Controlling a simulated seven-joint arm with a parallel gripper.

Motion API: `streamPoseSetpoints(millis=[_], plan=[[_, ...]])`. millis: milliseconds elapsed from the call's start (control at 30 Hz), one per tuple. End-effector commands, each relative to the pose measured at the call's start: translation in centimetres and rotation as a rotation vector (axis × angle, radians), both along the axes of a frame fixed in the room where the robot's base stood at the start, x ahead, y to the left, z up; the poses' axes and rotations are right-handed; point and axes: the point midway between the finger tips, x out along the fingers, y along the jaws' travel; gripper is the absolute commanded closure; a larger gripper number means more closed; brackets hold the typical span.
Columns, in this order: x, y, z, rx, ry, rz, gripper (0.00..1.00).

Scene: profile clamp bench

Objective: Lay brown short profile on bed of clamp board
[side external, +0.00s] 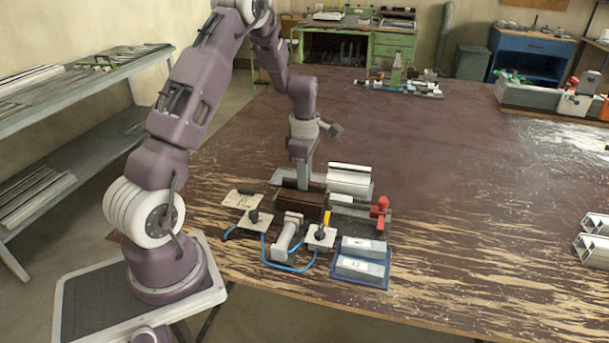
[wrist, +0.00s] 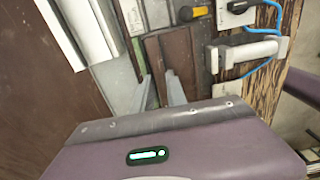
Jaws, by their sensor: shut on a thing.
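The brown short profile (side external: 297,203) is a dark brown block under my gripper (side external: 303,184) in the side view. It also shows in the wrist view (wrist: 172,55), reaching out past the fingertips. My gripper (wrist: 160,85) is shut on it, one finger on each side. The clamp board (side external: 340,212) is grey, with a red clamp (side external: 380,208) at its right end in the side view. The profile is at the board's left part; I cannot tell whether it rests on the bed or hangs just above. Its underside is hidden.
A silver profile (side external: 349,180) lies just behind the board. In front are a grey cylinder (side external: 286,236), plates with black knobs (side external: 320,236), a yellow handle (side external: 326,217), blue hoses and a blue tray (side external: 375,281) with labelled blocks. The table's right middle is clear.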

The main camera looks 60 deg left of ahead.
Motion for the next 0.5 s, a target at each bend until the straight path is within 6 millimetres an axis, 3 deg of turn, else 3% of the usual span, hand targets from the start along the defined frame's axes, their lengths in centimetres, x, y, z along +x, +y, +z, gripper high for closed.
streamPoseSetpoints(millis=[33, 133, 167, 500], plan=[[0.01, 0.01, 0.02, 0.0, 0.0, 0.0, 0.79], [0.01, 0.01, 0.03, 0.0, 0.0, 0.0, 0.59], [0.01, 0.01, 0.03, 0.0, 0.0, 0.0, 0.57], [0.07, 0.01, 0.88, 0.002, -0.002, -0.001, 0.57]])
